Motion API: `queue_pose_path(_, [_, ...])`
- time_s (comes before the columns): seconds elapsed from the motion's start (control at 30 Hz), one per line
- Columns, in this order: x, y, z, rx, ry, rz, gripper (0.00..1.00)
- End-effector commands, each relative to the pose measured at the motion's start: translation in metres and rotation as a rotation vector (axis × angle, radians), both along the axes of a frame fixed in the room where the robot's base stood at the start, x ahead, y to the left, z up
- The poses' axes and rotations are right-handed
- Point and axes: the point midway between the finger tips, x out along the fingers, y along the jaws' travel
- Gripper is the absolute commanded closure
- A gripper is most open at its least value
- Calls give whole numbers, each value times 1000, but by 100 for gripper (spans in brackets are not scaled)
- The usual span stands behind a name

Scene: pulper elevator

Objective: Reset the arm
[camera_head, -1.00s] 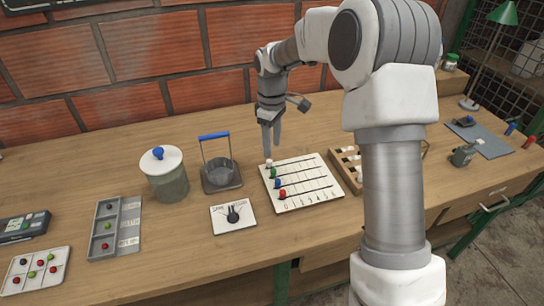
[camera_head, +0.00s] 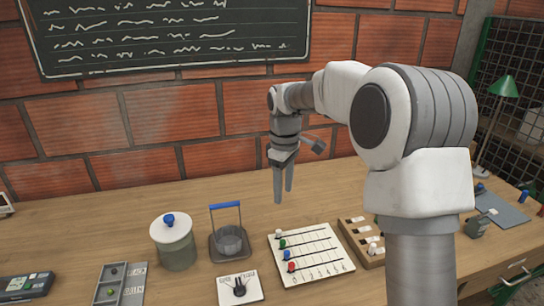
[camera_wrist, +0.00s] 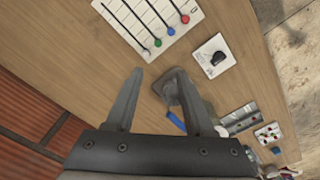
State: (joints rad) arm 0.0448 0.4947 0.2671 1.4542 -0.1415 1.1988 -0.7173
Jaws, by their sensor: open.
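My gripper (camera_head: 283,198) hangs from my arm above the back of the wooden table, fingers pointing down. In the wrist view my gripper (camera_wrist: 160,90) shows two grey fingers spread apart with nothing between them. Below and in front of it in the head view is the white slider board (camera_head: 335,265) with white, green, blue and red knobs at the left ends of its tracks. The slider board also shows at the top of the wrist view (camera_wrist: 172,40). The gripper is clear of the board and the table.
A dial plate (camera_head: 240,290) lies in front. A wooden tray (camera_head: 355,228) lies to the right. A brick wall and chalkboard (camera_head: 170,35) are behind.

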Motion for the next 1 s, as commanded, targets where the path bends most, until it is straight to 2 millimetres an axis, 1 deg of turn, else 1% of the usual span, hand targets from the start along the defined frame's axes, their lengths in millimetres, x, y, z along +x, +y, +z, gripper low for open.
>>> queue_pose_path(0.03, [-6, -2, 12, -4, -15, -17, 47])
queue_pose_path(0.17, [-31, -10, 42, -17, -61, -93, 47])
queue_pose_path(0.3, [-63, -19, 73, -20, -117, -196, 47])
queue_pose_path(0.37, [-78, -24, 84, -20, -141, -241, 47])
queue_pose_path(0.5, [-113, -34, 106, -9, -196, -346, 47])
queue_pose_path(0.7, [-165, -48, 127, 26, -272, -502, 47])
queue_pose_path(0.87, [-206, -58, 135, 71, -330, -627, 47])
queue_pose_path(1.0, [-241, -65, 136, 120, -375, -735, 47])
